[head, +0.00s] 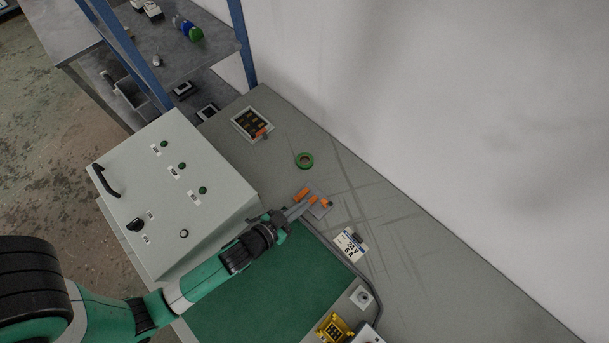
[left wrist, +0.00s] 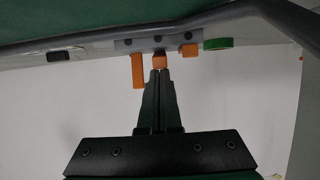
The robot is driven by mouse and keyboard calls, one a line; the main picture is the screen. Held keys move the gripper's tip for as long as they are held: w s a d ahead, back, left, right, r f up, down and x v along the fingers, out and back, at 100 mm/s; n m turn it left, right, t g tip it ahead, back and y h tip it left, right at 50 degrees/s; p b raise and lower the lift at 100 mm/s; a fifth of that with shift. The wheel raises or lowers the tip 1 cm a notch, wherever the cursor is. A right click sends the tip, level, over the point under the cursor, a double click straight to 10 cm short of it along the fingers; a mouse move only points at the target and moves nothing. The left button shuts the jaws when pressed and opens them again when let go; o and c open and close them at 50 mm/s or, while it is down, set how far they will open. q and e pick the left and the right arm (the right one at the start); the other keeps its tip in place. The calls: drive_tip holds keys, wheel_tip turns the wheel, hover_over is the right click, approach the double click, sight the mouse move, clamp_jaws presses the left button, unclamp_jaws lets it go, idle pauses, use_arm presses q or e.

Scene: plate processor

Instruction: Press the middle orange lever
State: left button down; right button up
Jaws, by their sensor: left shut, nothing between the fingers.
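A small grey block (left wrist: 173,40) carries three orange levers. In the left wrist view the left lever (left wrist: 138,71) shows long, the middle lever (left wrist: 160,62) short, and the right lever (left wrist: 188,51) short. My left gripper (left wrist: 160,73) is shut and empty, its tips right at the end of the middle lever; I cannot tell whether they touch. In the head view the left gripper (head: 299,211) reaches in from the left to the grey block (head: 320,210) on the table, partly covering it. My right gripper is not in view.
A grey control box (head: 175,190) stands left, beside a green mat (head: 270,293). A wall rises behind the table.

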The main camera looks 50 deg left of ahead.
use_arm(q)
drive_tip(key=shift+w+a+r, duration=0.1)
drive_tip(key=shift+w, duration=0.15)
drive_tip(key=shift+w+a, duration=0.1)
drive_tip(key=shift+w, duration=0.5)
